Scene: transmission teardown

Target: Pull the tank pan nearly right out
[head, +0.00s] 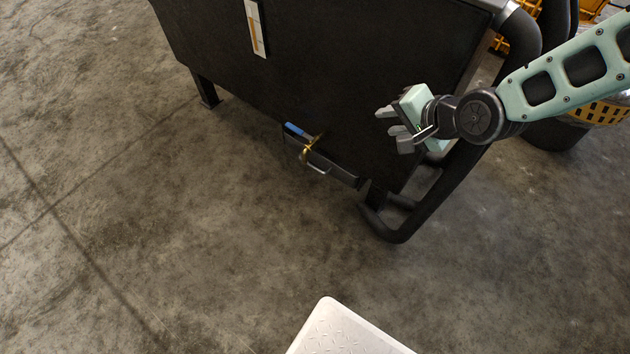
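The tank pan (340,172) is a narrow dark tray front low along the bottom edge of the large black tank body (330,60). It has a small metal handle (318,168) on its front and a blue strip (297,130) at its left end. A brass fitting (309,146) is beside the handle. Only a thin part of the pan shows; the rest is hidden under the black body. My gripper (391,128) is up and to the right of the pan, in front of the black body. Its fingers are apart and point left, with nothing seen between them.
A black tube frame (440,195) curves down to the floor right of the pan. A black leg (206,92) stands at the left. A yellow basket (600,113) over a dark bin is at the far right. The concrete floor before the pan is clear.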

